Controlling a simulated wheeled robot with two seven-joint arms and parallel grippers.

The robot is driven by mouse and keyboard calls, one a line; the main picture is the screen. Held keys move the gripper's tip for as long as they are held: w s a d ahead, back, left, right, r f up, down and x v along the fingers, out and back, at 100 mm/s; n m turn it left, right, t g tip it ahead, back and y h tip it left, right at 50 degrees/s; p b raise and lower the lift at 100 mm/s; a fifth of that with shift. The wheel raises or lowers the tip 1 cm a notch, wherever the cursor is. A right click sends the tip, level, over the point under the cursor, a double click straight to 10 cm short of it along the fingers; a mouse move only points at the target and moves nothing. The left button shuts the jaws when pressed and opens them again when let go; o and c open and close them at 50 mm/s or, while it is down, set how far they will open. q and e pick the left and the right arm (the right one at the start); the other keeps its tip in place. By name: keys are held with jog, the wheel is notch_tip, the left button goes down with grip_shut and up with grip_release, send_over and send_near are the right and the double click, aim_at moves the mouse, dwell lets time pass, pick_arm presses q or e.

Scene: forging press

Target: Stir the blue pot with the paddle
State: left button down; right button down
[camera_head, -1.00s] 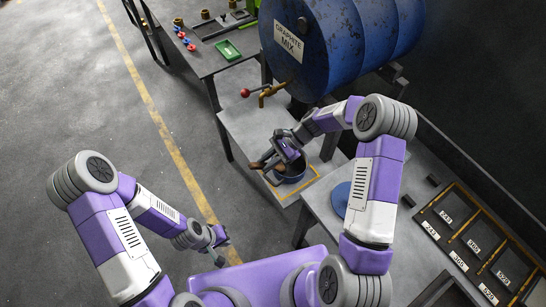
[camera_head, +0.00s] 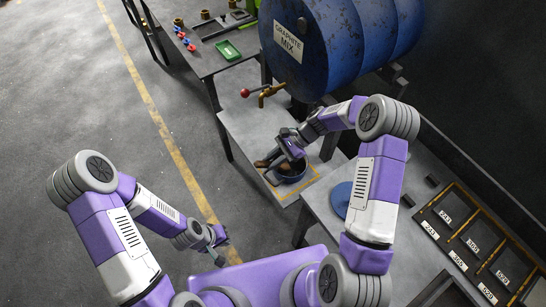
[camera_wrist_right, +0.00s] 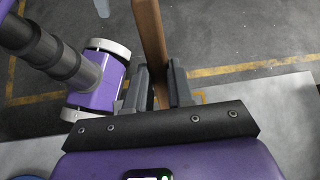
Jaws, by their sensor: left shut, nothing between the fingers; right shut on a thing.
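The blue pot (camera_head: 298,178) stands on the grey stand below the drum tap, inside a yellow outline. My right gripper (camera_head: 286,156) is over the pot's far side and partly hides it. It is shut on the brown wooden paddle (camera_head: 264,162), whose handle sticks out to the left. In the right wrist view the paddle (camera_wrist_right: 152,40) runs up between the fingers of the right gripper (camera_wrist_right: 165,88). The paddle's lower end seems to be at the pot, but I cannot tell how deep. My left gripper (camera_head: 220,240) is shut and empty, low at left, away from the pot.
A blue drum (camera_head: 340,45) labelled GRAPHITE MIX, with a brass tap (camera_head: 268,92), lies beyond the pot. A round blue lid-like disc (camera_head: 341,196) lies on the nearer table. A green tray (camera_head: 229,50) is on the back table. A slotted rack (camera_head: 470,245) is at right.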

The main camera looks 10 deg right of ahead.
jog(key=shift+s+d, duration=0.1)
jog(key=shift+s, duration=0.1)
jog(key=shift+r+p, duration=2.2)
jog(key=shift+r, duration=0.8)
jog(key=shift+r, duration=0.1)
notch_tip(320, 180, up, 4)
jog(key=p, duration=0.3)
